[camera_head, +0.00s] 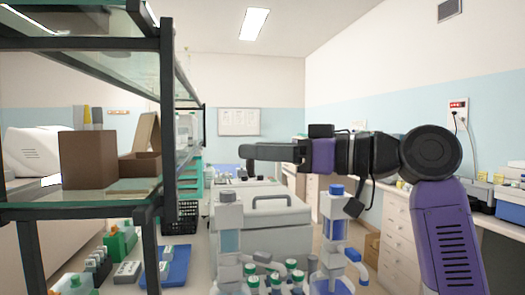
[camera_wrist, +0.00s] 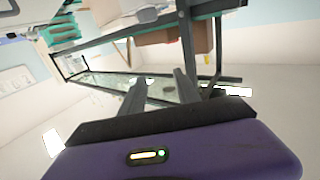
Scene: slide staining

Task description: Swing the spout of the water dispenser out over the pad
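My gripper (camera_head: 244,152) is raised and points left above the bench in the head view. In the wrist view its two fingers (camera_wrist: 158,80) stand apart with nothing between them. Two upright white-and-clear units stand at the bottom of the head view. I cannot tell which is the water dispenser, and no spout is clear. A blue mat (camera_head: 180,272) lies at lower left; I cannot tell whether it is the pad.
Several green-capped bottles (camera_head: 275,280) stand between the two units. A glass shelf with a dark frame (camera_head: 168,120) rises at left, holding a brown box (camera_head: 88,160). A white lidded machine (camera_head: 265,208) stands behind the units. Drawers (camera_head: 396,225) line the right side.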

